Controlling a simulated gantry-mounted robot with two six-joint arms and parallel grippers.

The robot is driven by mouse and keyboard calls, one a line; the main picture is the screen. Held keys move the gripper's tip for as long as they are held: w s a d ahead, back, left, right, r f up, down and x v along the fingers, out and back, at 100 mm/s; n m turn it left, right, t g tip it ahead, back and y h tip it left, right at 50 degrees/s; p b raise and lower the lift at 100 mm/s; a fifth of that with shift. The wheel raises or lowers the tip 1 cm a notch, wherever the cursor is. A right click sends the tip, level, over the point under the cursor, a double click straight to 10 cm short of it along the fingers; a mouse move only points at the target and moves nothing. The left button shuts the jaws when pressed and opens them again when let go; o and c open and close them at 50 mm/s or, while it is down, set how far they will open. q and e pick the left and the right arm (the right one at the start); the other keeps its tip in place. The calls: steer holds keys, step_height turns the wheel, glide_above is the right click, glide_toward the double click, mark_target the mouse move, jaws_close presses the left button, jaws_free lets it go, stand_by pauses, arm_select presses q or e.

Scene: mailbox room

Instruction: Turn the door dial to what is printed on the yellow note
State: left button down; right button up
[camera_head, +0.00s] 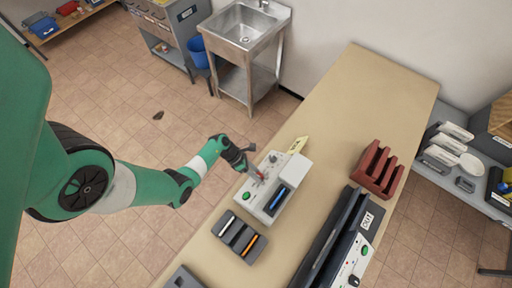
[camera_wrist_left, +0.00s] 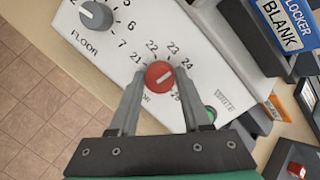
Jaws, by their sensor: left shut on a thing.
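A white machine (camera_head: 290,172) stands on the beige counter and carries a red dial (camera_wrist_left: 159,75). Numbers 21 to 24 show around the dial, with another lower right partly hidden. Its white line slants, the upper-right end towards 24. The label below is mostly hidden, ending in "OR". My left gripper (camera_head: 259,178) is shut on the red dial, one finger on each side, in the left wrist view (camera_wrist_left: 159,78). The yellow note (camera_head: 298,145) stands at the machine's far end; its print is too small to read. My right gripper is not in view.
A grey FLOOR dial (camera_wrist_left: 96,15) sits beside the red one. A green button (camera_head: 246,197) and a blue card (camera_wrist_left: 288,22) reading LOCKER BLANK are close by. A card tray (camera_head: 239,236), a red rack (camera_head: 377,168) and a black OUT machine (camera_head: 335,240) share the counter.

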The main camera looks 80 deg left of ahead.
arm_select(q)
steer(key=shift+m+b, duration=0.35)
steer(key=shift+m, duration=0.85)
steer(key=shift+c, duration=1.8)
jaws_free()
steer(key=shift+s+a+r, duration=0.15)
steer(key=shift+r, duration=0.15)
steer(key=p+v, duration=0.2)
steer(key=v, duration=0.9)
steer(key=shift+a+f, duration=0.2)
